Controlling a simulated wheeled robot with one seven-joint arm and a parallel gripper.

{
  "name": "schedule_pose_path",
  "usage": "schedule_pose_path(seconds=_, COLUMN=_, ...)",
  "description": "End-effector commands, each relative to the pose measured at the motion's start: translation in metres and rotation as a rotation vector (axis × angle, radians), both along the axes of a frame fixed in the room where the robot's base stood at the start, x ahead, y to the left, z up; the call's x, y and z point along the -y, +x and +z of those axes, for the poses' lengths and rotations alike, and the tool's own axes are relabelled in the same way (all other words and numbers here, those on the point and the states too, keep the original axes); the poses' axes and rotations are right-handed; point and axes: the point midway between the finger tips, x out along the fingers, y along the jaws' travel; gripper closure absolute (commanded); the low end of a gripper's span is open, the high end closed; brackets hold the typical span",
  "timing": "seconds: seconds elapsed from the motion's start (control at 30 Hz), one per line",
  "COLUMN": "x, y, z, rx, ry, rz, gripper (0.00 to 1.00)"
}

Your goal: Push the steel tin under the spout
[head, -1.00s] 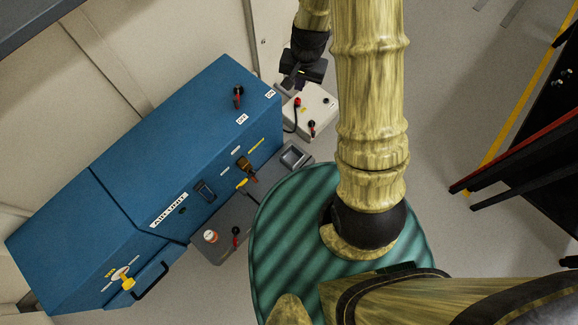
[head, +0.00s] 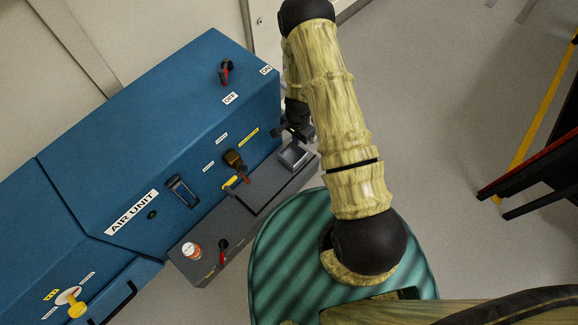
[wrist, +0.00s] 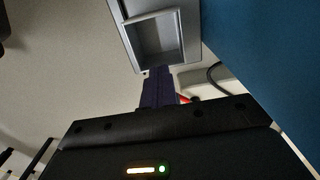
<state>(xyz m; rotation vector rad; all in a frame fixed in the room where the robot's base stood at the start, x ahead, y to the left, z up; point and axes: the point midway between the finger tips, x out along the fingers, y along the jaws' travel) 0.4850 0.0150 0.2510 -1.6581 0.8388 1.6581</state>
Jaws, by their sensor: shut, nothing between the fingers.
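The steel tin (head: 294,156) is a square, open-topped grey container at the right end of the grey ledge on the blue air unit. It also shows at the top of the wrist view (wrist: 152,38), and looks empty. A brown and brass spout (head: 235,160) sticks out of the unit's front, to the left of the tin. My gripper (head: 281,131) is at the right end of the unit, just beyond the tin. In the wrist view its dark fingers (wrist: 158,86) are shut and empty, with their tips close to the tin's edge. I cannot tell whether they touch it.
The blue air unit (head: 150,150) stands along the wall behind the ledge (head: 262,190). A yellow-tipped part (head: 231,184) is below the spout. Open floor (head: 440,120) lies right.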

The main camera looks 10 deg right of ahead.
Motion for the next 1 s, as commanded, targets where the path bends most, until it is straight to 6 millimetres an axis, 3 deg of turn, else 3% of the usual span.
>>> schedule_pose_path(seconds=0.47, x=0.000, y=0.000, z=-0.010, rx=-0.002, ry=-0.001, rz=-0.006, gripper=1.00)
schedule_pose_path(seconds=0.67, x=0.000, y=-0.001, z=-0.036, rx=-0.003, ry=-0.001, rz=-0.006, gripper=1.00)
schedule_pose_path(seconds=1.0, x=0.000, y=0.000, z=-0.096, rx=-0.002, ry=-0.001, rz=-0.004, gripper=1.00)
